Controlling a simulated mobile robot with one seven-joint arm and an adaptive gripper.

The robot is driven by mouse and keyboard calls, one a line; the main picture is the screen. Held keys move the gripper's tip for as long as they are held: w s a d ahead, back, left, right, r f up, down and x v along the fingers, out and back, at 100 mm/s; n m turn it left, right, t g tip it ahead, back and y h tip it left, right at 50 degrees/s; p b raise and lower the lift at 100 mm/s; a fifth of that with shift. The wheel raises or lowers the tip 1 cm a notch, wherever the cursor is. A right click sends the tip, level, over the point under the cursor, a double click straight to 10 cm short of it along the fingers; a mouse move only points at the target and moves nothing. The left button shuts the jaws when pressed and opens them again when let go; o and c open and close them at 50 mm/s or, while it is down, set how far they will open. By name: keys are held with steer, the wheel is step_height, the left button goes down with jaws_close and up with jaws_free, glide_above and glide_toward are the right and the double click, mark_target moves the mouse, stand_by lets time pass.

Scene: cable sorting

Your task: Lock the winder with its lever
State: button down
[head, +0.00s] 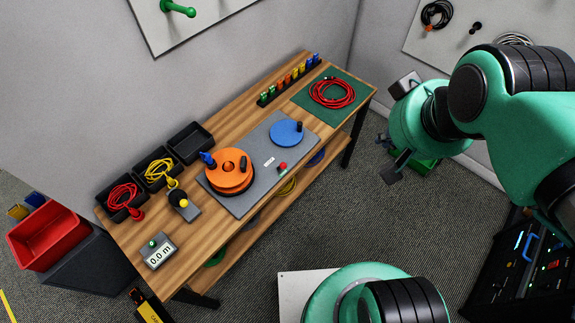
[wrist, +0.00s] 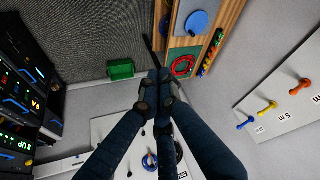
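The winder's grey base plate (head: 262,147) lies on the workbench. It carries an orange reel (head: 228,172) with a black grip and a blue piece at its edge, and a blue disc (head: 286,132) with a black knob. A small lever with a red knob (head: 282,167) is on the plate's front edge; which way it is set is too small to tell. My gripper (head: 397,166) hangs right of the bench, well apart from the winder. In the wrist view its fingers (wrist: 159,76) are together with nothing between them. That view shows the blue disc (wrist: 196,22) at the top.
A red cable (head: 331,92) lies on a green mat at the bench's far end. Black trays with red and yellow cables (head: 122,195) are at the left. A yellow-knobbed device (head: 181,201) and a 0.0 m display (head: 159,255) stand nearby. Coloured clips (head: 290,78) line the back.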

steer(key=shift+w, duration=0.1)
steer(key=w+a+f+m+g+y, duration=0.2)
steer(key=w+f+m+g+y, duration=0.1)
steer(key=w+f, duration=0.65)
steer(key=w+a+f+m+g+y, duration=0.2)
steer(key=w+f+m+g+y, duration=0.15)
steer(key=w+f, duration=0.55)
steer(key=w+f+m+t+y, duration=0.1)
steer(key=w+f+m+y, duration=0.2)
steer(key=f, duration=1)
steer(key=w+d+f+m+y, duration=0.1)
steer(key=w+f+m+y, duration=0.2)
steer(key=f, duration=1)
steer(key=shift+w+d+f+m+t, duration=0.3)
steer(key=shift+w+m+t, duration=0.1)
steer(key=shift+m, duration=0.15)
steer(key=shift+a, duration=0.15)
